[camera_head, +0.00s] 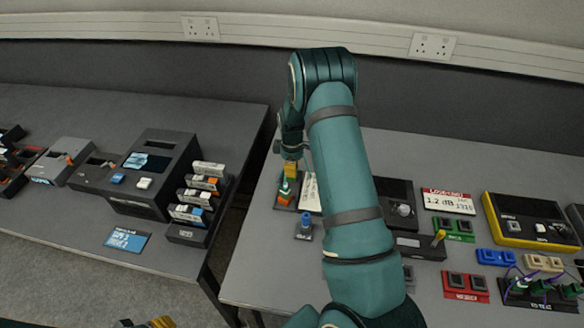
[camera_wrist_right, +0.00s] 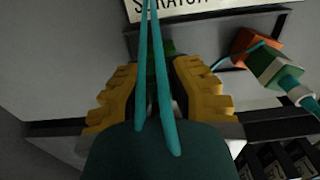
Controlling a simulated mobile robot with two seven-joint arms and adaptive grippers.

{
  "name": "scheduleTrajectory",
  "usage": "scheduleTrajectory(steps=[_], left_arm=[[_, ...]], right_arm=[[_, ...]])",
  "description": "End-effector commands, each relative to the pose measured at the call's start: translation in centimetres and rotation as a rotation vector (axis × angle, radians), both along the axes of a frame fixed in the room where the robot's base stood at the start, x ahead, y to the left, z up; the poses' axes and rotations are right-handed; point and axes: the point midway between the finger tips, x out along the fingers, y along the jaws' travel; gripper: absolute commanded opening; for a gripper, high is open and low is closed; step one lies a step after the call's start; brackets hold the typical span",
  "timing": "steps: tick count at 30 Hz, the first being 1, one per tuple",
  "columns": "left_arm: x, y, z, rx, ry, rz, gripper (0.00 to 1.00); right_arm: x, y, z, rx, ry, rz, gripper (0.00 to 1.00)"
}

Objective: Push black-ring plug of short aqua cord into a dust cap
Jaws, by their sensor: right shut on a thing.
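Two strands of aqua cord (camera_wrist_right: 160,85) run up across the picture from there. Its ring colour does not show. Another green plug (camera_wrist_right: 275,66) with a white collar and aqua cord sits against an orange piece (camera_wrist_right: 242,42), perhaps a dust cap, to the right of the fingers. My left gripper (camera_head: 150,323) shows only as yellow pads at the bottom edge.
A white label (camera_head: 310,192) lies beside a dark plate. A blue piece (camera_head: 305,221) stands nearer. Red (camera_head: 465,285), blue (camera_head: 495,257) and green (camera_head: 453,229) port blocks and a yellow-edged device (camera_head: 530,222) fill the right. A gap separates the two tables.

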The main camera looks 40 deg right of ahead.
Motion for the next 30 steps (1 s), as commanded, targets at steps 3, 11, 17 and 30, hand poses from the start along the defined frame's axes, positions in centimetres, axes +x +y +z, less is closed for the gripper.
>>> scheduleTrajectory(steps=[3,11,17,30], left_arm=[[0.0,0.01,-0.18,0.0,0.0,0.0,0.46],[0.0,0.0,-0.38,0.0,0.0,0.0,0.46],[0.0,0.0,-0.34,0.0,0.0,0.0,0.46],[0.0,0.0,-0.14,0.0,0.0,0.0,0.46]], right_arm=[[0.01,-0.01,-0.04,0.001,-0.001,0.0,0.0],[-0.02,-0.01,-0.12,0.0,0.0,0.001,0.28],[-0.01,0.01,-0.1,0.0,0.0,0.0,0.46],[0.0,0.01,0.23,0.0,0.0,0.0,0.46]])
